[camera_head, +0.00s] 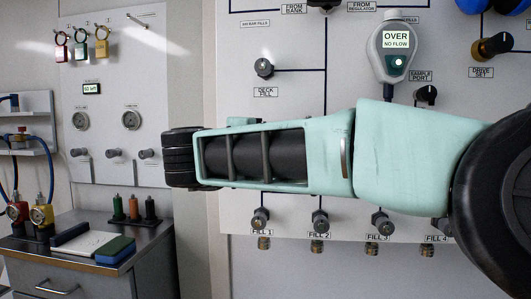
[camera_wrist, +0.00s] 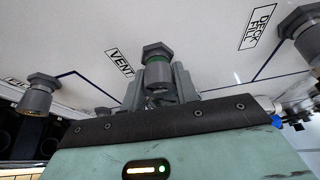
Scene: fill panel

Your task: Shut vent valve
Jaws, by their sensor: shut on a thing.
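The vent valve (camera_wrist: 157,70) is a grey knob with a hexagonal top and a green ring, beside the VENT label (camera_wrist: 120,62) in the wrist view. My gripper (camera_wrist: 158,92) has one grey finger on each side of this knob and is shut on it. The lower part of the knob is partly hidden by the fingers and the gripper body. In the head view my arm covers the middle of the panel, so the vent valve and my fingers are hidden there.
The deck fill knob (camera_head: 264,68) sits above my arm on the white panel (camera_head: 290,100). The knobs for FILL 1 (camera_head: 260,218) and FILL 2 (camera_head: 320,220) are just below it. A handheld meter (camera_head: 393,50) reads "OVER NO FLOW". A metal cabinet stands lower left.

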